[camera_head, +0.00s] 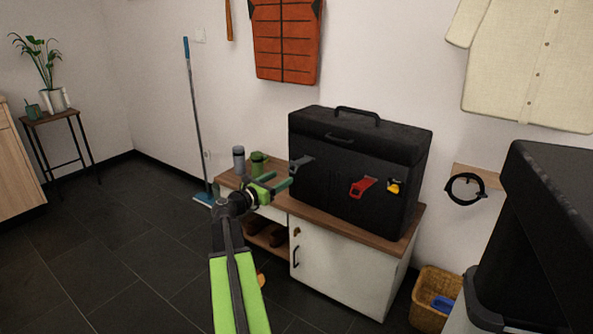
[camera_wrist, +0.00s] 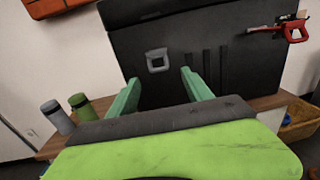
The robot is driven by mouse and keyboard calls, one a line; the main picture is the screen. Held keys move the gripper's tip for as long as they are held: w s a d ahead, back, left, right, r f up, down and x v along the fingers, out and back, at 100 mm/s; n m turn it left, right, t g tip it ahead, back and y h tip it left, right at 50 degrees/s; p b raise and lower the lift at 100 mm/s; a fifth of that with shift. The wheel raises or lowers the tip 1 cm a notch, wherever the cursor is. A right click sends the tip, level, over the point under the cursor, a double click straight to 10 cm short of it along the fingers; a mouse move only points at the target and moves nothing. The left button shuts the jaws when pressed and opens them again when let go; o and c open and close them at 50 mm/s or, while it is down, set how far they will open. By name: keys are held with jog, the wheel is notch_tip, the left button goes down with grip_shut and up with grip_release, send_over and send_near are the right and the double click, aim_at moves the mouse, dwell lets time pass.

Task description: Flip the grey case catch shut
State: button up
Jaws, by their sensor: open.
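The black case (camera_head: 345,180) stands on the wooden top of a low cabinet. Its grey catch (camera_head: 302,162) is on the left of the front and appears to stick out from it. In the wrist view the grey catch (camera_wrist: 158,69) shows as a small frame with a hole, on the dark case front (camera_wrist: 230,85). My gripper (camera_head: 282,181) is open and empty, in front of the case's left end and below the grey catch. In the wrist view its green fingers (camera_wrist: 160,79) are spread, with the catch beyond and between them. I see no contact.
A red catch (camera_head: 362,187) and a yellow catch (camera_head: 394,186) are on the same front, right of the grey one. A grey can (camera_head: 238,160) and a green can (camera_head: 258,163) stand left of the case. A wicker basket (camera_head: 433,290) is on the floor at right.

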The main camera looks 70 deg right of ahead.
aim_at(301, 163)
jog(key=x, duration=1)
jog(key=shift+c, duration=0.3)
jog(key=c, duration=1.2)
jog(key=shift+s, duration=0.1)
grip_shut()
